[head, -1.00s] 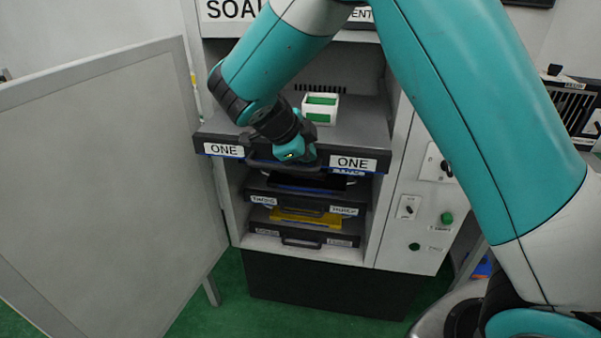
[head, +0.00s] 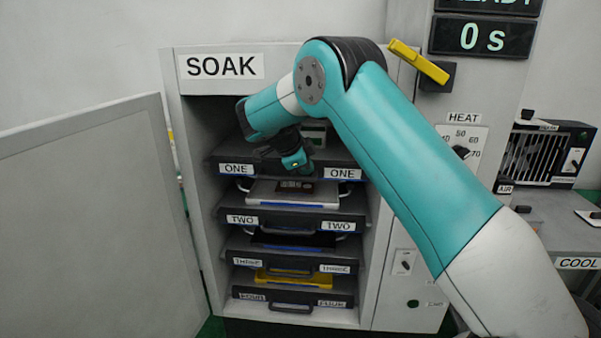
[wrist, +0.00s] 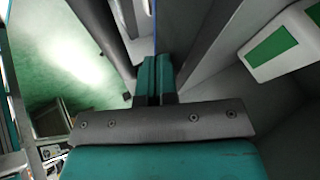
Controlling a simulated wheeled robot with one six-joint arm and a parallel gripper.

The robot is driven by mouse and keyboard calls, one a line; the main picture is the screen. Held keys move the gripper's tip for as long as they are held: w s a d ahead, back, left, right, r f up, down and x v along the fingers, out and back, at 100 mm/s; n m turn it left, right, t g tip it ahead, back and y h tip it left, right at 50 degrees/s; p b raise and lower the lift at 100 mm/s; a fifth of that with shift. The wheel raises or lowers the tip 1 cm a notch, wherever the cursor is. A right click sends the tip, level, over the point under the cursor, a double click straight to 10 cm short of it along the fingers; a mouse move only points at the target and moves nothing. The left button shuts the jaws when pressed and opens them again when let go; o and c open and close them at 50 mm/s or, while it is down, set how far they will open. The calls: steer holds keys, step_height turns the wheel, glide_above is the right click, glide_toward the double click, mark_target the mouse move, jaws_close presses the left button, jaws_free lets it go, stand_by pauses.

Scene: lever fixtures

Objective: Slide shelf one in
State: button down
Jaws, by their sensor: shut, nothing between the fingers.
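Shelf one (head: 288,172) is the top shelf in the SOAK cabinet, with a ONE label at each end of its dark front. It sits within the opening, roughly in line with the shelves below. I cannot tell whether it is fully in. My gripper (head: 297,166) is shut and empty at the middle of the shelf's front. In the wrist view its teal fingers (wrist: 155,65) are together close to the dark shelf front; contact is unclear. A white box with green panels (head: 314,132) stands on the shelf, partly hidden by my arm; it also shows in the wrist view (wrist: 285,45).
Shelf two (head: 290,222), shelf three (head: 290,268) and shelf four (head: 290,300) lie below. The open cabinet door (head: 90,230) stands at the left. A yellow lever (head: 420,62) and HEAT dial (head: 461,152) are on the right panel.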

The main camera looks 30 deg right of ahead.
steer(key=shift+w+d+r, duration=0.1)
steer(key=shift+w+d, duration=0.1)
steer(key=shift+w, duration=0.1)
steer(key=s+a+r+n+t+y+p, duration=0.1)
steer(key=s+a+r+n+y+p, duration=0.1)
steer(key=s+a+r+n, duration=0.3)
steer(key=s+a+r+n+y+p, duration=0.1)
steer(key=s+a+r+n+p, duration=0.2)
steer(key=a+r, duration=0.35)
steer(key=s+a+n+g+y, duration=0.1)
steer(key=s+a+n+y, duration=0.1)
steer(key=s+a+n, duration=0.2)
steer(key=s+a+n+g+y, duration=0.1)
steer(key=s+a+n+y, duration=0.2)
steer(key=s+n, duration=0.8)
steer(key=s+a+n+g+y, duration=0.1)
steer(key=s+a+n+y, duration=0.2)
steer(key=s, duration=1.5)
steer(key=a+n, duration=0.4)
steer(key=n, duration=0.1)
steer(key=shift+b, duration=0.35)
